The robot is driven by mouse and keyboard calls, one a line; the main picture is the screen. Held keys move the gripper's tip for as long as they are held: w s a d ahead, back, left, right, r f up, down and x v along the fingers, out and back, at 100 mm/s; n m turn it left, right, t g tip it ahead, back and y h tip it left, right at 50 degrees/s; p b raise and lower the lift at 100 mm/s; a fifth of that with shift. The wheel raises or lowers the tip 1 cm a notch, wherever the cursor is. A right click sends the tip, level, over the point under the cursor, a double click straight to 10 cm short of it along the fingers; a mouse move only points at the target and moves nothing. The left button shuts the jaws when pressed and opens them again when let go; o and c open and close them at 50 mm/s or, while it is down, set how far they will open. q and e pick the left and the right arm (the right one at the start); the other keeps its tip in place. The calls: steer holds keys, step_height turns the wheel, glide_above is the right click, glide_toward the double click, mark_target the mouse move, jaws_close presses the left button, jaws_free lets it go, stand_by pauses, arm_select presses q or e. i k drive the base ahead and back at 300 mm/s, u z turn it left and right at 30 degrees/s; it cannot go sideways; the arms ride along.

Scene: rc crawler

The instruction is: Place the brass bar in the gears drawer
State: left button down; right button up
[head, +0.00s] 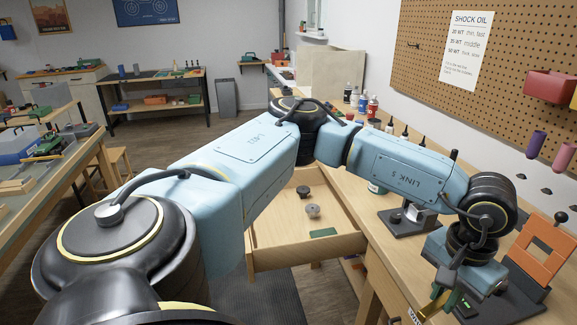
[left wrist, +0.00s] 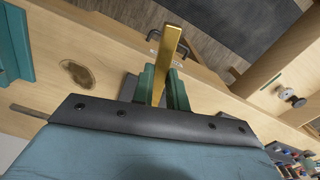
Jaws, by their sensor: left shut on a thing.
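The brass bar (left wrist: 168,48) is a long golden strip held between the two green fingers of my left gripper (left wrist: 161,84), sticking out past the fingertips. In the head view the left gripper (head: 438,292) is low at the right, over the bench's front edge, and part of the bar (head: 431,307) shows below it. The open gears drawer (head: 308,249) is left of the gripper, apart from it. The drawer also shows at the right of the left wrist view (left wrist: 268,66). My right gripper is out of view.
The workbench (head: 352,190) runs along the right wall, with bottles (head: 371,108) at the back. An orange stand (head: 538,250) and a dark-based fixture (head: 408,220) stand near the gripper. My left arm crosses above the drawer. Much of the drawer floor is bare.

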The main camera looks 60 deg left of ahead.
mark_target(296, 225)
steer(key=u, duration=0.2)
steer(key=k, duration=0.55)
steer(key=u, duration=1.45)
steer(key=i, duration=1.95)
steer(key=z, duration=0.25)
